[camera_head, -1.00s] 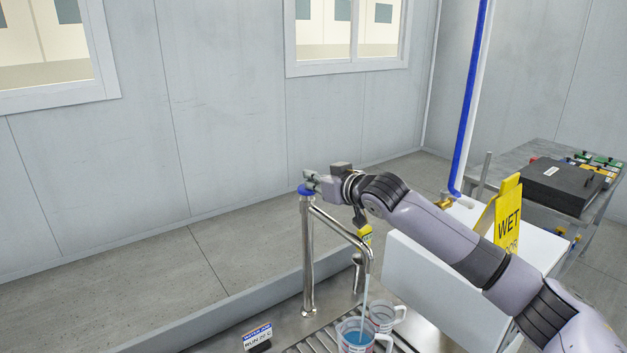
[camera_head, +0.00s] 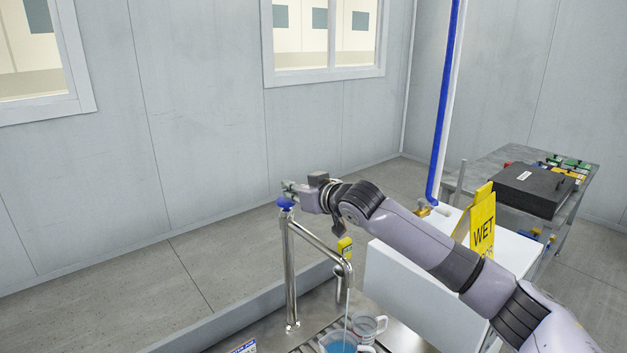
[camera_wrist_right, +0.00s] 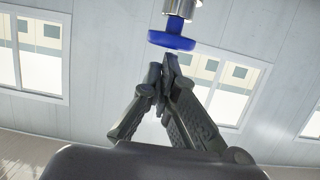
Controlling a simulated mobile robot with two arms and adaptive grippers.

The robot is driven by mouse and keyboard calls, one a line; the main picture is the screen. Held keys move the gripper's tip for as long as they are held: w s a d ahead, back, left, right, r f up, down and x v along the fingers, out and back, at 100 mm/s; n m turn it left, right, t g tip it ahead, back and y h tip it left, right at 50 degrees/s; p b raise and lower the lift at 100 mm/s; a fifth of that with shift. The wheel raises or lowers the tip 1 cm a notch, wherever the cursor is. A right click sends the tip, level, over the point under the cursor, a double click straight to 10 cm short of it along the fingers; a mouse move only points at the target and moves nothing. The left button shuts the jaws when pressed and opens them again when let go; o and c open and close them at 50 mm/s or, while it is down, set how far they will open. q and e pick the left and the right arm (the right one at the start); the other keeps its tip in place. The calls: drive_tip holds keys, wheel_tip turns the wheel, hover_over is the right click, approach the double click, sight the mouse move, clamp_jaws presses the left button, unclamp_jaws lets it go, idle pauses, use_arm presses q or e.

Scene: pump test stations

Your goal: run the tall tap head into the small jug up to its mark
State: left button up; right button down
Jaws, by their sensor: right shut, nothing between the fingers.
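The tall tap (camera_head: 291,270) stands at the sink with a blue knob (camera_head: 285,204) on top; the knob also shows in the right wrist view (camera_wrist_right: 172,41). A thin stream falls from its spout (camera_head: 345,270) into a clear jug (camera_head: 338,346) holding blue water. The frame's lower edge cuts this jug, and I cannot read its mark. A second clear jug (camera_head: 368,327) stands just behind it, apparently empty. My right gripper (camera_head: 289,188) is shut and empty, right beside the knob; whether it touches is unclear. My left gripper is out of view.
A blue pipe (camera_head: 443,110) rises behind. A side table (camera_head: 480,170) holds a black case (camera_head: 530,188). A small label (camera_head: 243,347) lies at the bottom edge.

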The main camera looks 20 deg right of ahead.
wheel_tip(320, 180, up, 2)
drive_tip(key=shift+r+p, duration=0.1)
drive_tip(key=shift+p, duration=0.5)
use_arm(q)
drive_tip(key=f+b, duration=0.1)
drive_tip(key=b, duration=0.2)
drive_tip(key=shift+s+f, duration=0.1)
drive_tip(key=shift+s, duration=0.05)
use_arm(e)
drive_tip(key=v, duration=1)
